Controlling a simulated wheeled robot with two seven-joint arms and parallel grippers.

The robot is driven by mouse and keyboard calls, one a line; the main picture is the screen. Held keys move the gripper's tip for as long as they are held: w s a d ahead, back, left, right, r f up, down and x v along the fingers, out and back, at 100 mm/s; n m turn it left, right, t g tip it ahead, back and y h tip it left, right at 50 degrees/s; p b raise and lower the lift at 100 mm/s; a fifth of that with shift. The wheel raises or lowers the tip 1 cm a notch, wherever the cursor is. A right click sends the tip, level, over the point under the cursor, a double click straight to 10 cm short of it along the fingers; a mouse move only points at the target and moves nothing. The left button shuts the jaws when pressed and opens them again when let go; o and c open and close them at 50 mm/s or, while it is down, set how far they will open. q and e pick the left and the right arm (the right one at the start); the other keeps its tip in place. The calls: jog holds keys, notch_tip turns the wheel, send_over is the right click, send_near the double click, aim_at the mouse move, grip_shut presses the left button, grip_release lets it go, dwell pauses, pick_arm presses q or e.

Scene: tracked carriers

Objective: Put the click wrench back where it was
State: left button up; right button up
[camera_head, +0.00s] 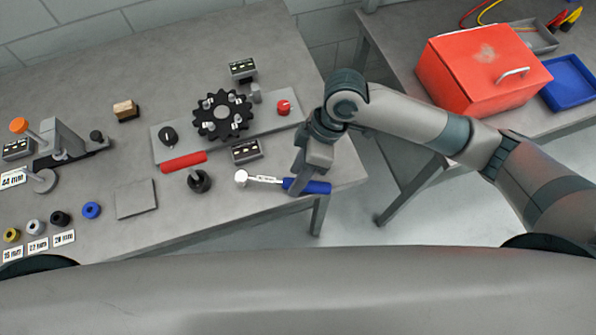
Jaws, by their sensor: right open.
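The click wrench, as I take it, is the wrench with a blue handle (317,187), a silver shaft and a round pale head (241,177). It lies near the front right corner of the left grey table (255,215). My right gripper (298,188) is open and points down over the handle's inner end. Its fingers hide part of the handle, and I cannot tell whether they touch it. A tool with a red handle (184,161) is to the left, by a black round piece (199,181). My left gripper is not in view.
A grey fixture with a black toothed wheel (223,115) and red button (283,107) stands behind the wrench. A flat grey square (135,198) and several coloured rings lie left. A red box (480,70) and blue tray (570,85) are on the right table. A floor gap separates the tables.

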jog(key=b+v, duration=0.3)
jog(key=v, duration=0.9)
jog(key=shift+a+r, duration=0.1)
dwell(0.6)
